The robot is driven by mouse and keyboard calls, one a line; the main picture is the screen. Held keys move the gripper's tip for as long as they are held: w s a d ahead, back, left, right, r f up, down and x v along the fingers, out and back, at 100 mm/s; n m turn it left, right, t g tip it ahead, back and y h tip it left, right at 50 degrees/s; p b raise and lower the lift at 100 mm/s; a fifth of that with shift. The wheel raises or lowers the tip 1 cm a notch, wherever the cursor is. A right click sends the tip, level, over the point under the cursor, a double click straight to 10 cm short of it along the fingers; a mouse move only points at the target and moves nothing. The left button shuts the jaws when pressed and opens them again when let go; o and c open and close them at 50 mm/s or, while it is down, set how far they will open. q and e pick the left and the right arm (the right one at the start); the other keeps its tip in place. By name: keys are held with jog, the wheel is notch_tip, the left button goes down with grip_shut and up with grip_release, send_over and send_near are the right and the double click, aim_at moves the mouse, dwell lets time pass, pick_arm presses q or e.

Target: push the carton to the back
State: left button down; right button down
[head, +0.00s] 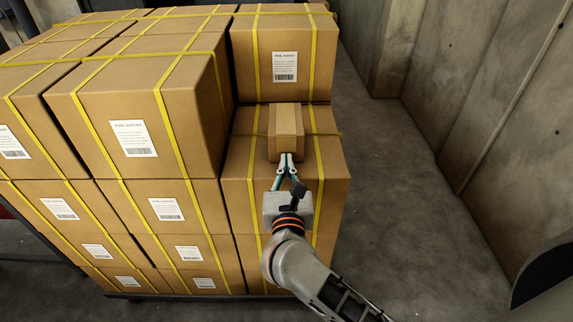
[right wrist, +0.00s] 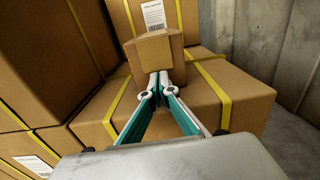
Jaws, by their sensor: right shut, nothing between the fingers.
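The carton (head: 286,128) is a small brown box with a lighter tape strip along its top. It sits on a ledge of larger strapped boxes, in front of a taller box (head: 284,75) with a white label. In the right wrist view the carton (right wrist: 156,52) is straight ahead of the fingers. My right gripper (head: 286,158) is shut and empty, its fingertips at the lower front face of the carton. In the right wrist view the fingertips (right wrist: 158,78) look close to or touching that face; exact contact is hard to tell. My left gripper is not in view.
Large boxes (head: 137,115) bound with yellow straps stack higher to the left of the ledge. The ledge box (head: 330,190) has bare top on the carton's right. Concrete walls (head: 480,90) and open grey floor (head: 385,200) lie to the right.

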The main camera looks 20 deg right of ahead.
jog(key=b+x, duration=0.1)
jog(key=x, duration=0.6)
jog(key=shift+w+d, duration=0.1)
jog(key=shift+w, duration=0.1)
